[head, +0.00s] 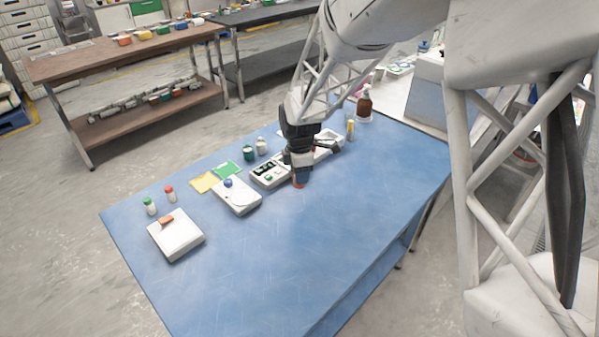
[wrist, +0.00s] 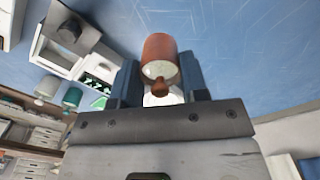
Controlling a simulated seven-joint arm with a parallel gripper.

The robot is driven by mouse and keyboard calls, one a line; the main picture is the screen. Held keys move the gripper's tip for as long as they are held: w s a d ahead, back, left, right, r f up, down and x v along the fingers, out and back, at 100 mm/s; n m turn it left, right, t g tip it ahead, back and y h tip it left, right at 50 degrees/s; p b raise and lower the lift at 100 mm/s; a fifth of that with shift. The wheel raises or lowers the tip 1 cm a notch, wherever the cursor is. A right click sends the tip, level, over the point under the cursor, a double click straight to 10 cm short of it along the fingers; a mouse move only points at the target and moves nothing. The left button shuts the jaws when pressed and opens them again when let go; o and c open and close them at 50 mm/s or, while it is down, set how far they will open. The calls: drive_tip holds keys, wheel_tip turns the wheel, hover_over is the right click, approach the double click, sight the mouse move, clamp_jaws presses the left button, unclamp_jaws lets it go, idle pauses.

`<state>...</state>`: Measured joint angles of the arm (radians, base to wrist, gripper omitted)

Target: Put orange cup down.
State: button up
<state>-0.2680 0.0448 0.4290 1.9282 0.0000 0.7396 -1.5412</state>
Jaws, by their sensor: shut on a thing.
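The orange cup (wrist: 159,48) sits between the two fingers of my gripper (wrist: 160,85) in the wrist view, and the fingers are shut on it. In the head view only a small orange part of the cup (head: 298,182) shows below my gripper (head: 300,172), close over the blue table (head: 330,220). My gripper hides the rest of the cup there. I cannot tell whether the cup touches the table.
A white device with a dark panel (head: 268,174) stands just left of my gripper, and one with a blue knob (head: 237,196) is farther left. A white box (head: 176,235) stands at the left end. A brown bottle (head: 364,104) is at the back right. The front of the table is clear.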

drive_tip(key=shift+a, duration=0.1)
drive_tip(key=shift+a, duration=0.5)
drive_tip(key=s+a+n, duration=0.2)
drive_tip(key=a, duration=0.9)
drive_tip(key=s+a+n, duration=0.2)
drive_tip(key=s+a, duration=0.1)
drive_tip(key=a, duration=0.7)
drive_tip(key=shift+s+a+f, duration=0.25)
drive_tip(key=shift+s+a, duration=0.05)
drive_tip(key=shift+a, duration=0.05)
hover_over(205, 182)
drive_tip(key=shift+w+f, duration=0.1)
drive_tip(key=shift+f, duration=0.65)
drive_tip(key=shift+f, duration=0.1)
drive_tip(key=shift+f, duration=1.7)
drive_tip(key=shift+f, duration=0.1)
